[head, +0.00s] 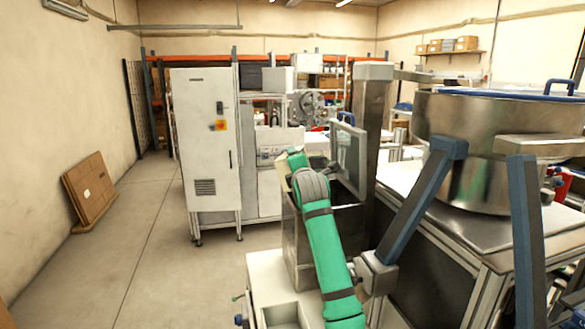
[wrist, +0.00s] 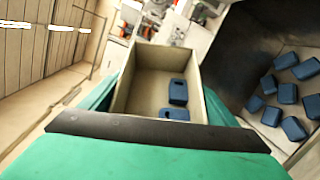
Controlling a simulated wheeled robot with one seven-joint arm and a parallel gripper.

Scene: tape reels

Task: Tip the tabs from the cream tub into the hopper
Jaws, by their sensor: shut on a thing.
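The cream tub (wrist: 150,90) is in my gripper (head: 301,166), which is shut on it, with green parts on both sides of the tub in the wrist view. Two blue tabs (wrist: 178,92) lie inside the tub, toward its near right; the nearer one is partly hidden by the dark bar in front. In the head view the tub (head: 291,158) shows small and tilted above the metal hopper (head: 297,245). The hopper's inside (wrist: 235,62) is right of the tub in the wrist view, with several blue tabs (wrist: 292,128) lying in it.
A large steel bowl machine (head: 475,120) stands on a bench at the right. A flat panel (head: 349,155) on a steel post is close to the right of my gripper. A white cabinet (head: 203,140) stands behind at left.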

